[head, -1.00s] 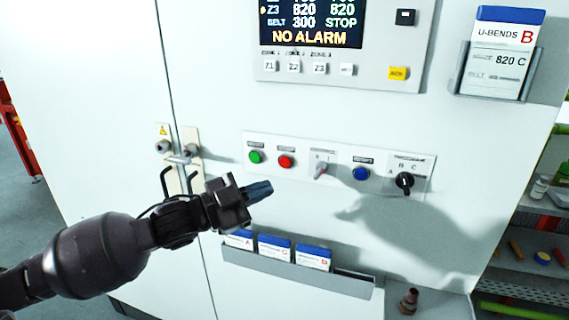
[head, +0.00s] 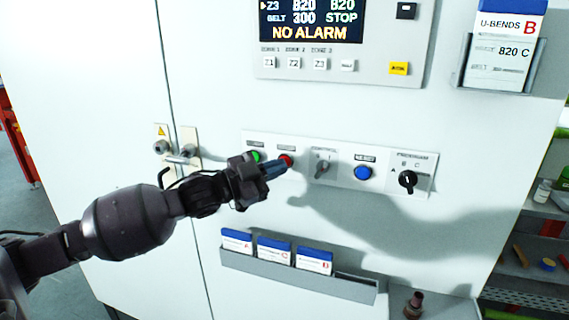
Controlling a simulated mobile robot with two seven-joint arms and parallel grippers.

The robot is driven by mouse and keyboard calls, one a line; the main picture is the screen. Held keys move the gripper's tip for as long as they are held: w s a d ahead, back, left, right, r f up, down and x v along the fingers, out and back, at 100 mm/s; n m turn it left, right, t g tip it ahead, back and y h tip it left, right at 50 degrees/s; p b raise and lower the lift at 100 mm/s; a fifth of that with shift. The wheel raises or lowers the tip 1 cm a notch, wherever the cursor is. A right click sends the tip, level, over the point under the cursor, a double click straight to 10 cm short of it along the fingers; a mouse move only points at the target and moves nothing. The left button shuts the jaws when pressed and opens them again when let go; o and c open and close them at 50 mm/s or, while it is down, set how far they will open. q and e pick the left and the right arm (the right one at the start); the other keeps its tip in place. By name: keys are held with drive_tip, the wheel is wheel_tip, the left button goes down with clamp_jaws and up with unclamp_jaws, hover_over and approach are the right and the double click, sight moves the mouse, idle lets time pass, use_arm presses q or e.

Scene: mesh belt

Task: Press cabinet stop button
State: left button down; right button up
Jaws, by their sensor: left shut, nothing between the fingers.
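The red button (head: 287,159) sits on the white control strip (head: 338,179) on the cabinet front (head: 350,258). I take it as the stop button; its small label is too blurred to read. My left gripper (head: 277,169) is shut and empty. Its fingertips are at the lower edge of the red button and cover part of it; I cannot tell whether they touch. The green button (head: 256,156) is partly hidden behind the gripper. My right gripper is not in view.
Right of the red button are a grey selector switch (head: 322,168), a blue button (head: 363,173) and a black rotary knob (head: 407,180). A card rack (head: 300,277) is below. The display (head: 311,22) reads "NO ALARM" and "BELT 300 STOP". Door handles (head: 180,157) are at left.

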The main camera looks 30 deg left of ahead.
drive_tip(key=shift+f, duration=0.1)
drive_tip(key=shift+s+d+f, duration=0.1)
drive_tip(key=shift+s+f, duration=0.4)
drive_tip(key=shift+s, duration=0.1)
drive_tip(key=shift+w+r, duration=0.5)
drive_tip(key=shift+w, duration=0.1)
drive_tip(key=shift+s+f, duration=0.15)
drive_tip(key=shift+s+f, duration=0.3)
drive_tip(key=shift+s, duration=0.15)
